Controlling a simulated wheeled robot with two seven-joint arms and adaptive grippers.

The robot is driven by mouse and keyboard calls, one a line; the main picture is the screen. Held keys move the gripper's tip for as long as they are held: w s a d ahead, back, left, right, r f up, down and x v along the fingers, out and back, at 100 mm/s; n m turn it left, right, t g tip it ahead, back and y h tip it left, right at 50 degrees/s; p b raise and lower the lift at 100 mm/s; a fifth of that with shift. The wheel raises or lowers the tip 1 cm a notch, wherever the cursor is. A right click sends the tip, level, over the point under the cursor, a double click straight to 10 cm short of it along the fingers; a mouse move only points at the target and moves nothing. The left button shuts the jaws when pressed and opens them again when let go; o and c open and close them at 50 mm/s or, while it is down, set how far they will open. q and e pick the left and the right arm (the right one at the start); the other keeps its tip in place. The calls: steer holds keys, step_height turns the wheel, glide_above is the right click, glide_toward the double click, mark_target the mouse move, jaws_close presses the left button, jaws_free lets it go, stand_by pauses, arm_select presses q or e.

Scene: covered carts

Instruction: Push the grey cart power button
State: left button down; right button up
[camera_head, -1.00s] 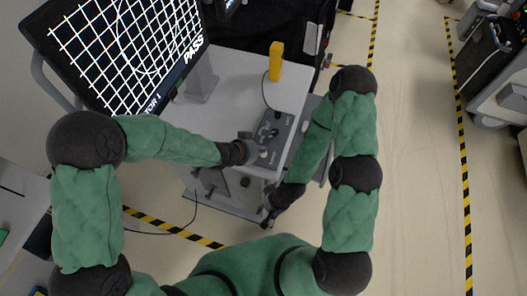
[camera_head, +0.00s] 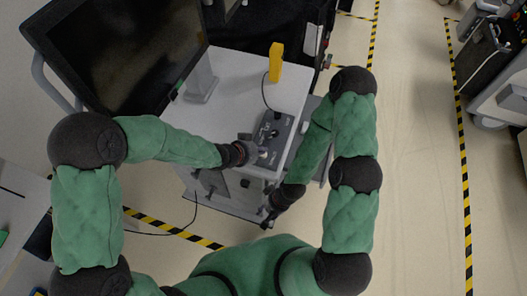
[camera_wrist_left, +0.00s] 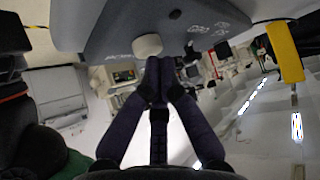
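The grey cart (camera_head: 225,110) has a dark grey control panel (camera_head: 276,132) on its top; the panel also shows at the top of the left wrist view (camera_wrist_left: 200,22). A round whitish button (camera_wrist_left: 147,45) sticks out from the panel's edge. My left gripper (camera_head: 258,154) is at the near end of the panel. In the left wrist view its fingertips (camera_wrist_left: 158,66) are together, empty, and right by the button; I cannot tell whether they touch it. My right gripper (camera_head: 268,216) is low beside the cart's near right corner, dark and too small to read.
A large monitor (camera_head: 125,50) with a dark screen stands on the cart's left. A yellow object (camera_head: 276,62) stands at the cart top's far right. Yellow-black floor tape (camera_head: 463,190) runs along the right, with clear floor before it. Another cart (camera_head: 490,60) stands beyond.

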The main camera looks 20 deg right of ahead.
arm_select(q)
step_height(320, 180, up, 6)
steer(key=p, duration=0.5)
steer(key=shift+r+p, duration=0.1)
steer(key=shift+p, duration=0.2)
stand_by(0.3)
